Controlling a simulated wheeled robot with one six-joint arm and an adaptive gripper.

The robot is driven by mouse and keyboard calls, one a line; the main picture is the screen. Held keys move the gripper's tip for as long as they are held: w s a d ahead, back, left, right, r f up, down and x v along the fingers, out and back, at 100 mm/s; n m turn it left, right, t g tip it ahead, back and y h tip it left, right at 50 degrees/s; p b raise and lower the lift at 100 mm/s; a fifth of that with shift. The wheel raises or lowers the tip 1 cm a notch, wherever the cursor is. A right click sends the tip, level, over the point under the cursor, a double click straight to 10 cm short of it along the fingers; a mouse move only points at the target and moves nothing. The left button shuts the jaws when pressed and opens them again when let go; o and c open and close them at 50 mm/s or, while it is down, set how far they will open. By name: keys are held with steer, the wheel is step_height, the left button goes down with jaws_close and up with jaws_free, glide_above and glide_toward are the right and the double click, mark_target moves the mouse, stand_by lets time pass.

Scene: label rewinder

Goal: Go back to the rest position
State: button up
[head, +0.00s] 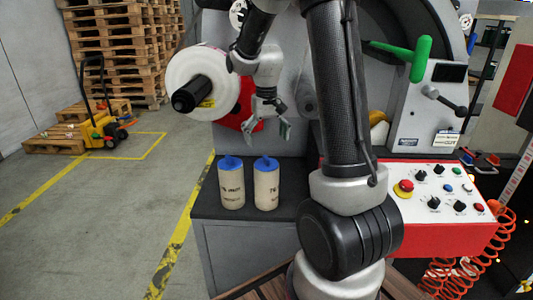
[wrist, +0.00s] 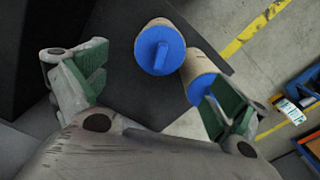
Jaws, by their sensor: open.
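My gripper (head: 282,130) points downward in front of the machine, above the dark shelf. Its jaws are open and empty, with green pads on the fingers. In the wrist view my gripper (wrist: 155,105) shows its two fingers spread apart. Two cream cores with blue caps stand upright below it: the left core (head: 231,187) and the right core (head: 266,188). In the wrist view one blue cap (wrist: 160,48) lies between the fingers in the picture, and the other blue cap (wrist: 204,86) is partly covered by the right finger. Neither core is touched.
A white roll (head: 196,65) sits on a black spindle (head: 190,97) left of my gripper. A red control panel (head: 432,215) and a green handle (head: 421,60) are at the right. A yellow pallet jack (head: 98,130) and stacked pallets (head: 118,50) stand behind. The floor at left is free.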

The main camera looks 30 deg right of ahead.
steer(key=shift+r, duration=1.85)
steer(key=s+a+r+t, duration=0.1)
steer(key=s+r, duration=0.2)
steer(key=s, duration=0.5)
steer(key=s+a+r+n+t, duration=0.1)
steer(key=s+a+r+t, duration=0.1)
steer(key=s, duration=0.5)
steer(key=s+a+r+n+t, duration=0.1)
steer(key=s+r, duration=0.3)
steer(key=s, duration=0.4)
steer(key=shift+s+a, duration=0.35)
steer(key=shift+a, duration=0.2)
